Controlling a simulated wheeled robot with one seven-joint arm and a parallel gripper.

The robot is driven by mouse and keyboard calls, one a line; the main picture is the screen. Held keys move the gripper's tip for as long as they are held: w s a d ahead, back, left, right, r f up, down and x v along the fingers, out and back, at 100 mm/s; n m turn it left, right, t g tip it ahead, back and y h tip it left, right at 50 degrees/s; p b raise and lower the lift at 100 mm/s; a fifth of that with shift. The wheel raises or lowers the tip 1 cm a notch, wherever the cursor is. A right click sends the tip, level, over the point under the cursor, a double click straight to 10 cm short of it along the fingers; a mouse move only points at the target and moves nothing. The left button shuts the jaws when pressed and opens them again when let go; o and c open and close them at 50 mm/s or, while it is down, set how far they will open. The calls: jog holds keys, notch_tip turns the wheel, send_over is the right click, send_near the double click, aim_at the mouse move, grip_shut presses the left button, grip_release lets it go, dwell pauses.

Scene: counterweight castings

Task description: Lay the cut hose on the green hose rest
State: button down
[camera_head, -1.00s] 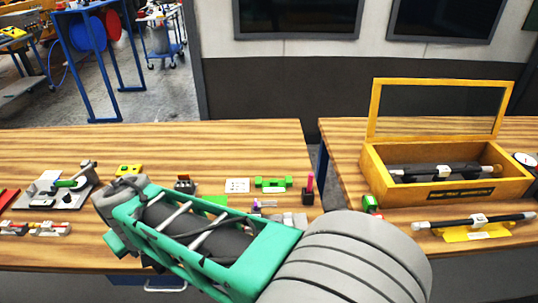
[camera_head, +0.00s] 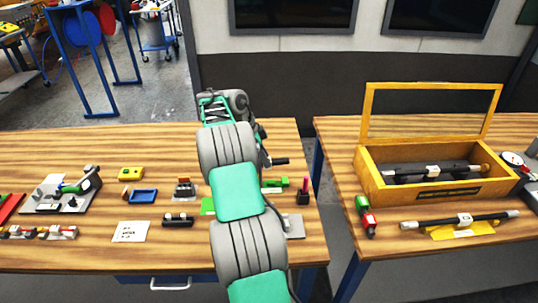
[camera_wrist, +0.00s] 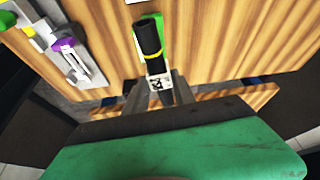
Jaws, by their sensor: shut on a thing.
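My gripper (camera_wrist: 157,92) is shut on the cut hose (camera_wrist: 148,38), a short black piece with a yellow band and a white printed label near the fingers. The hose points away from the jaws in the wrist view. In the head view a dark end, probably the hose (camera_head: 280,161), sticks out to the right of my arm, above the left table. The green hose rest (camera_head: 275,183) stands below it, partly hidden by my arm. Green in the wrist view, likely the rest (camera_wrist: 159,20), shows behind the hose's far end; I cannot tell whether they touch.
A purple-knobbed grey device (camera_wrist: 78,58) lies left of the hose in the wrist view. A block with a pink-topped pin (camera_head: 303,194) stands right of the rest. A blue tray (camera_head: 143,196) and black fixture (camera_head: 178,219) lie left. An open wooden case (camera_head: 440,190) is on the right table.

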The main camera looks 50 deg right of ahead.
jog(key=shift+s+d+f+m, duration=0.35)
jog(key=shift+s+d+m, duration=0.25)
jog(key=shift+a, duration=0.1)
jog(key=shift+w+f, duration=0.1)
jog(key=shift+f, duration=0.2)
notch_tip(320, 180, down, 5)
jog(key=b, duration=0.5)
jog(key=shift+f+b, duration=0.35)
jog(key=shift+f, duration=0.45)
dwell(1.1)
jog(key=c, duration=1)
grip_release()
jog(key=shift+o, duration=0.2)
jog(key=shift+r, duration=0.15)
